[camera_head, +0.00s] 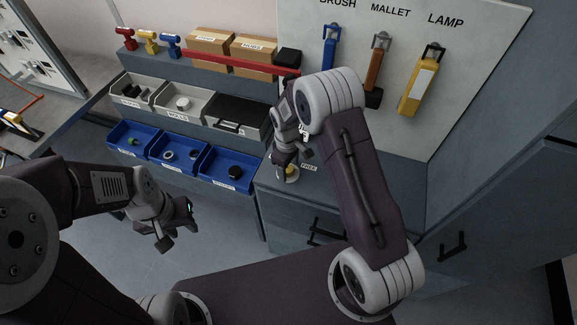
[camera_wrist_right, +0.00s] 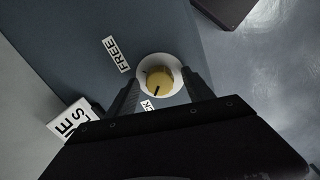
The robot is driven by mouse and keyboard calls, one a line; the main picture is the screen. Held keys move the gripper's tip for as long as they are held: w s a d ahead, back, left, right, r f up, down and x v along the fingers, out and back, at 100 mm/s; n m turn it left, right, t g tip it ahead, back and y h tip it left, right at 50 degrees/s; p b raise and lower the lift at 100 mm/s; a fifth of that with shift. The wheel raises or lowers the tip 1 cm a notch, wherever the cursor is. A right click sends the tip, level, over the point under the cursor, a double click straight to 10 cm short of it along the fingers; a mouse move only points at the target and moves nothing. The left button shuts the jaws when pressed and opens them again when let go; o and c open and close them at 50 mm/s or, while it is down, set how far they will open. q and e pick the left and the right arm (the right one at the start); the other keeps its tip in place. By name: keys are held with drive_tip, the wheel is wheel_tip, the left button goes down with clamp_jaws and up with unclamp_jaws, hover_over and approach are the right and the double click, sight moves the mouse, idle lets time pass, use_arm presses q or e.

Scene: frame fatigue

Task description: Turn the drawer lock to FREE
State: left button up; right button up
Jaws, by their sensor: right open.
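The lock is a round yellow knob on a white disc on the worktop; it shows in the head view (camera_head: 292,171) and the right wrist view (camera_wrist_right: 163,76). A black pointer mark on the knob points toward the partly hidden lock label (camera_wrist_right: 148,105). The FREE label (camera_wrist_right: 115,54) lies on the upper left of the knob in the wrist view. My right gripper (camera_wrist_right: 160,90) is open, its fingers on either side of the knob; I cannot tell whether they touch it. My left gripper (camera_head: 180,226) is open and empty, away over the floor.
Blue bins (camera_head: 225,177) and grey bins (camera_head: 183,107) stand left of my right gripper. A cabinet drawer handle (camera_head: 327,231) is below the worktop. A tool board (camera_head: 455,45) with a brush, mallet and lamp rises behind. Floor under my left gripper is clear.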

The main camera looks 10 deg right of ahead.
drive_tip(key=shift+w+a+f, duration=0.1)
clamp_jaws()
drive_tip(key=m, duration=0.4)
drive_tip(key=shift+w+m, duration=0.1)
drive_tip(key=shift+m, duration=0.3)
drive_tip(key=m, duration=0.4)
drive_tip(key=shift+p, duration=0.3)
drive_tip(key=m, duration=0.5)
drive_tip(key=shift+g, duration=0.3)
drive_tip(key=shift+w+m, duration=0.1)
drive_tip(key=shift+m, duration=2)
